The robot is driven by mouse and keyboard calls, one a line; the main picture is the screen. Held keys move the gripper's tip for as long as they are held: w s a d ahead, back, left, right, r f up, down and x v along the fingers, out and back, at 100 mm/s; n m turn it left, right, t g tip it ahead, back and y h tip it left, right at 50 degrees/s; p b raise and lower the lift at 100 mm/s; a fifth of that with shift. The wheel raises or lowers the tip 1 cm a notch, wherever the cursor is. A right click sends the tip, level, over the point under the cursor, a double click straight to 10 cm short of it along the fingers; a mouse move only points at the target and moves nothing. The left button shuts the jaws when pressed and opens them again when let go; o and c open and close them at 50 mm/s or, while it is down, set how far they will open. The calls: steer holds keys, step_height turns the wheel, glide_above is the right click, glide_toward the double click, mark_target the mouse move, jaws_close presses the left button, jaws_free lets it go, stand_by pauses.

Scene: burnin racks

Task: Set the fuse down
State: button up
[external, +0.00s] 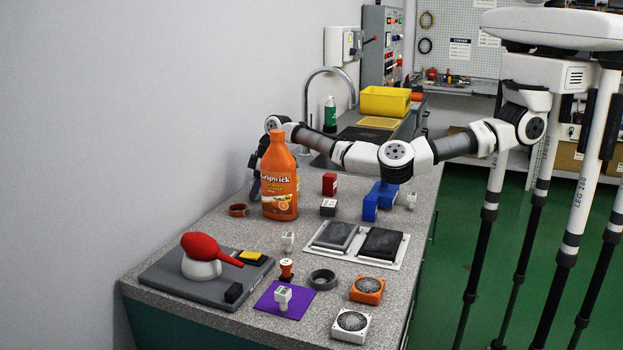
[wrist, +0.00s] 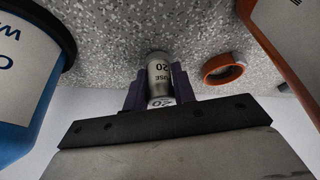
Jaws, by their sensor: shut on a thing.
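The fuse (wrist: 160,72) is a small silver-grey cylinder with dark "FUSE 20" lettering, seen in the wrist view. My gripper (wrist: 159,82) is shut on it, with one dark purple finger on each side. The fuse is over the speckled grey counter (wrist: 110,30); I cannot tell whether it touches the surface. In the external view my gripper is mostly hidden behind the large orange bottle (external: 280,190), and the fuse does not show there.
In the wrist view an orange-brown ring (wrist: 222,68) lies right of the fuse, with the orange bottle (wrist: 292,40) beyond it. A blue container with a black rim (wrist: 25,90) stands left. Behind is the wall. In the external view, several small items crowd the front counter.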

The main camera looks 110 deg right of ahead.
steer(key=shift+f, duration=0.15)
steer(key=o, duration=1)
steer(key=b+v, duration=0.3)
steer(key=v, duration=0.9)
steer(key=shift+r, duration=0.25)
steer(key=shift+b, duration=0.3)
